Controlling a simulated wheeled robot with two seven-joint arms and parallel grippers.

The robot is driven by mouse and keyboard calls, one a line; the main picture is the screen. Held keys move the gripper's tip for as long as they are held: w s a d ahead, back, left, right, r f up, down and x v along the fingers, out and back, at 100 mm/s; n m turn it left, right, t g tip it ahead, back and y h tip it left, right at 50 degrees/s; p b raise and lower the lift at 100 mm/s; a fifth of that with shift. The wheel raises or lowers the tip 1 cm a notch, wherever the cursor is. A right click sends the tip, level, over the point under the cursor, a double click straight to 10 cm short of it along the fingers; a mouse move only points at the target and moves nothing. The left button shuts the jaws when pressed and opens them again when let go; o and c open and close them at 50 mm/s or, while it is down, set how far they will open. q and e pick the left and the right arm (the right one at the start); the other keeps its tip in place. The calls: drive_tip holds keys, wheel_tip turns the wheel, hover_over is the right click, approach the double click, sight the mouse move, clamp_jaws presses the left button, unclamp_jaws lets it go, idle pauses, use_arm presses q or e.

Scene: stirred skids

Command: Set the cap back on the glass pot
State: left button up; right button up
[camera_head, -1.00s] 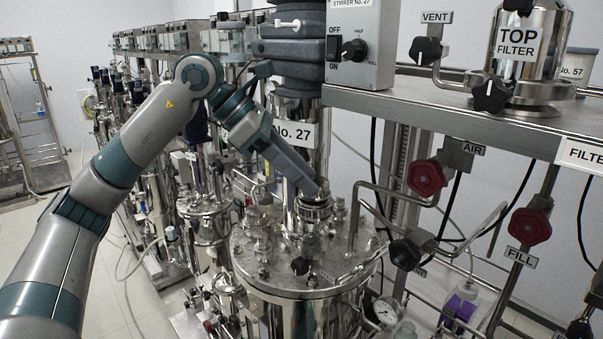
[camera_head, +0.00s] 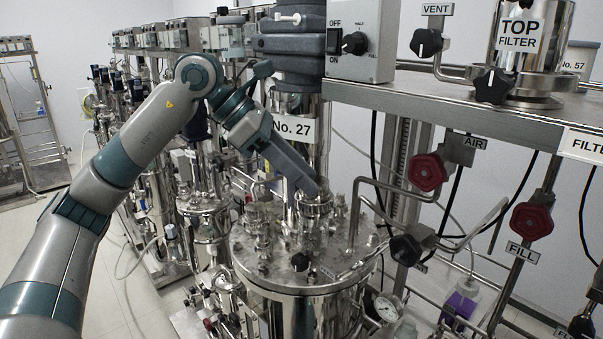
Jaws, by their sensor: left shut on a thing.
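My left gripper (camera_head: 312,190) reaches in from the left and points down to the right over the steel lid (camera_head: 345,268) of the vessel at skid No. 27. It is shut on a small round metallic cap (camera_head: 315,208), partly hidden under the fingers. The cap is upright among the fittings on the lid. Clear glass seems to show just below it, likely the glass pot (camera_head: 312,236), but its outline blends with the shiny fittings. I cannot tell whether the cap touches the pot. My right gripper is not in view.
The stirrer column with the No. 27 label (camera_head: 291,130) stands close behind the gripper. A bent pipe and a black knob (camera_head: 405,250) stand right of the lid. A steel shelf (camera_head: 440,98) carries the top filter (camera_head: 517,50). Red valve knobs (camera_head: 427,172) hang below it.

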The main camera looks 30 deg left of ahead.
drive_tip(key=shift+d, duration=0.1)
use_arm(q)
drive_tip(key=o, duration=1.3)
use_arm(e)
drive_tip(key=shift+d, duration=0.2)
use_arm(q)
drive_tip(key=shift+o, duration=0.2)
drive_tip(key=shift+s+a+r, duration=0.15)
drive_tip(key=shift+a+r, duration=0.15)
drive_tip(key=shift+a, duration=0.05)
drive_tip(key=b+v, duration=0.4)
drive_tip(key=v, duration=1.2)
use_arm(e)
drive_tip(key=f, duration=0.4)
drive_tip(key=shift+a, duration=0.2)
use_arm(q)
drive_tip(key=shift+s+a+r, duration=0.1)
drive_tip(key=shift+a, duration=0.05)
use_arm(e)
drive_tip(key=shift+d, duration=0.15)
